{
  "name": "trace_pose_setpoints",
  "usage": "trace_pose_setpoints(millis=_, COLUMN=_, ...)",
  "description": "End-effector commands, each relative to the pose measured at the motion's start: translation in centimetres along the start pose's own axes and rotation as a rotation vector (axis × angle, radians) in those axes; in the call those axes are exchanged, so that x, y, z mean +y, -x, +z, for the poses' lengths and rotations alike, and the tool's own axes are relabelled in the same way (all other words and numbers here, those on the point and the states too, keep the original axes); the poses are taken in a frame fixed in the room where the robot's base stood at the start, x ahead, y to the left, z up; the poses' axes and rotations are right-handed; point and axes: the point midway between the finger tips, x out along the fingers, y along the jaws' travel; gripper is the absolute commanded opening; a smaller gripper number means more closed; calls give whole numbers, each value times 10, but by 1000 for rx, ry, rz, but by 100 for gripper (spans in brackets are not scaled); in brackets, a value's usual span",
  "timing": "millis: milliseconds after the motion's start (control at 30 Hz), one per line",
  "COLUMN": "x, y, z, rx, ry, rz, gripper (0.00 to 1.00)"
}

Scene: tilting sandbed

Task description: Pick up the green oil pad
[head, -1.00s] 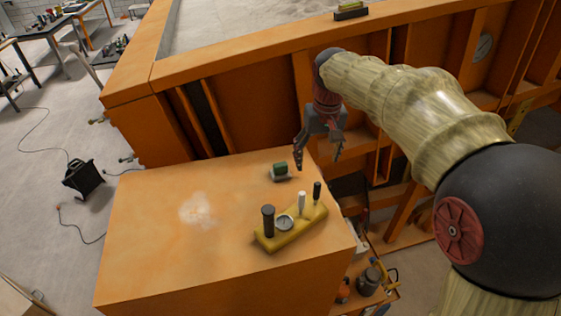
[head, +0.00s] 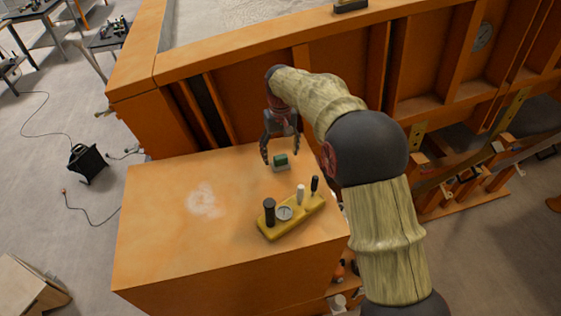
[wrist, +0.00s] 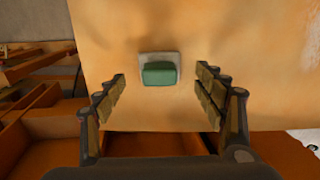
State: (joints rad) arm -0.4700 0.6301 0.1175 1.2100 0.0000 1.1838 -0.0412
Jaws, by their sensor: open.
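The green oil pad (head: 281,160) sits on a small pale base on the orange cabinet top, near its back edge. In the wrist view the pad (wrist: 160,73) shows ahead of the fingertips, roughly midway between them and slightly to the left of centre. My gripper (head: 281,158) is open and points down above the back of the cabinet, close to the pad. In the wrist view my gripper's two fingers (wrist: 161,80) are spread wide on either side, with nothing between them touching the pad.
A yellow holder (head: 292,216) with a dark knob, a gauge, a white peg and a black peg stands in front of the pad. The orange sandbed wall (head: 255,95) rises just behind the cabinet (head: 170,245). The cabinet top's left side is clear apart from a pale smudge.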

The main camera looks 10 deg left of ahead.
Motion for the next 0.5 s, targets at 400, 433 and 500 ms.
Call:
trace_pose_setpoints(millis=400, x=0, y=-34, z=1, rx=0, ry=0, rz=0, gripper=70)
trace_pose_setpoints(millis=433, x=0, y=-34, z=1, rx=0, ry=0, rz=0, gripper=70)
trace_pose_setpoints(millis=500, x=0, y=-34, z=1, rx=0, ry=0, rz=0, gripper=70)
